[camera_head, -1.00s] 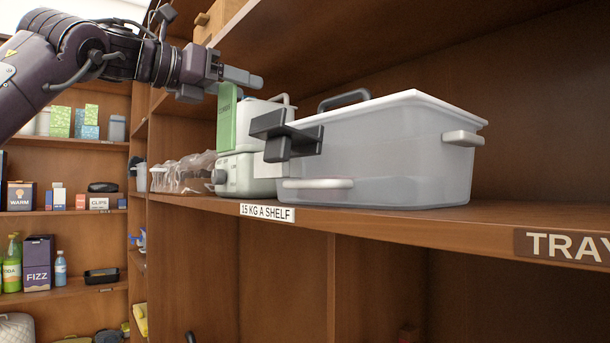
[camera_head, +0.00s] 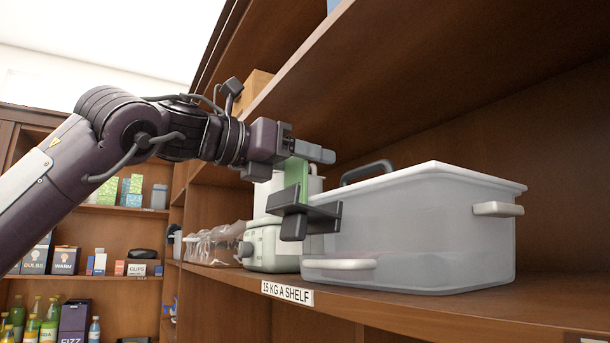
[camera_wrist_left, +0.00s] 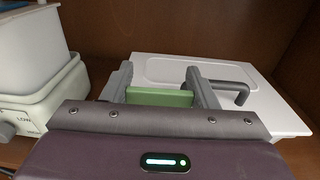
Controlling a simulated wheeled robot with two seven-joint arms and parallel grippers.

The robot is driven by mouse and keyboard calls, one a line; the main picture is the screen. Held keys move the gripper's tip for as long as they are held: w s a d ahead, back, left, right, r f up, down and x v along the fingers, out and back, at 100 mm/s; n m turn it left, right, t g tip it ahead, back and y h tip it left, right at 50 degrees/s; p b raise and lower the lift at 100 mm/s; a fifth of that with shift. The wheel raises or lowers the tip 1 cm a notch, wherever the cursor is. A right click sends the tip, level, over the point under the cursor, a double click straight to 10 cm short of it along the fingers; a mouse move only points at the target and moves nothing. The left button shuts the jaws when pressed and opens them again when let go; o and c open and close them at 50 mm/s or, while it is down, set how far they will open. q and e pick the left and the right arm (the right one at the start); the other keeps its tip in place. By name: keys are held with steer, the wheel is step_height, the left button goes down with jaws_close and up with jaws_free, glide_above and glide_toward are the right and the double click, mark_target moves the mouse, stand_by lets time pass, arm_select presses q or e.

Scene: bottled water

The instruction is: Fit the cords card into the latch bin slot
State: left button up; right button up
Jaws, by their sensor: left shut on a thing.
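My left gripper (camera_head: 310,152) is shut on the green cords card (camera_head: 297,175), which hangs upright below the fingers. The latch bin (camera_head: 420,240) is a translucent grey bin with a white lid, standing on the shelf. A dark grey slotted holder (camera_head: 305,220) sits on its left end. The card's lower end meets the top of this holder in the head view and is hidden there. I cannot tell whether it is inside the slot. My right gripper is not in view.
A pale appliance (camera_head: 270,248) stands close to the left of the bin, with clear bags (camera_head: 212,245) farther along. The shelf edge bears a "15 KG A SHELF" label (camera_head: 287,292). Another shelf board (camera_head: 420,70) runs above.

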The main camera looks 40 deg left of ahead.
arm_select(q)
steer(key=shift+f, duration=0.6)
steer(key=shift+s+f, duration=0.1)
steer(key=shift+f, duration=0.2)
steer(key=shift+a+f, duration=0.2)
steer(key=shift+a, duration=0.1)
steer(key=shift+d, duration=0.15)
steer(key=o, duration=1.1)
steer(key=shift+d, duration=0.1)
steer(key=shift+o, duration=0.3)
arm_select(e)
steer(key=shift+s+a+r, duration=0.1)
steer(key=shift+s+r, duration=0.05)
